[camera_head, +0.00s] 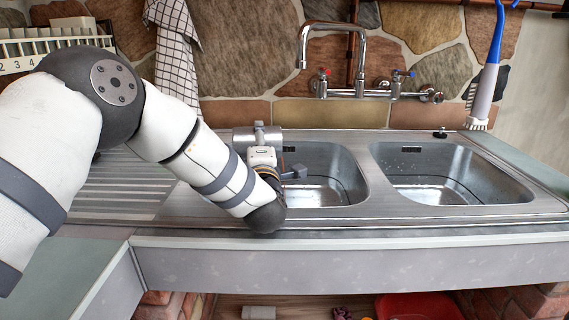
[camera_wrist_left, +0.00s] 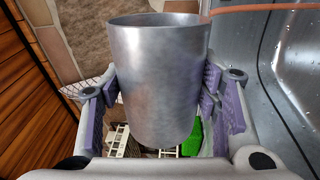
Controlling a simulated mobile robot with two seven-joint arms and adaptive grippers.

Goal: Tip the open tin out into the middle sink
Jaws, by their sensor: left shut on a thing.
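The grey metal tin (camera_head: 243,139) is held by my left gripper (camera_head: 261,142) in the head view. It lies roughly on its side over the left rim of the sink beside the ribbed drainer. In the left wrist view the tin (camera_wrist_left: 158,85) is clamped between the purple pads of my left gripper (camera_wrist_left: 160,98), its rim toward the top of the picture. Its inside and any contents cannot be seen. That sink (camera_head: 345,165) is partly hidden by my left arm. My right gripper is not in view.
A second sink (camera_head: 450,162) with water drops lies to the right. The tap (camera_head: 361,80) stands on the wall behind the sinks. The ribbed drainer (camera_head: 115,190) is at left, under my arm.

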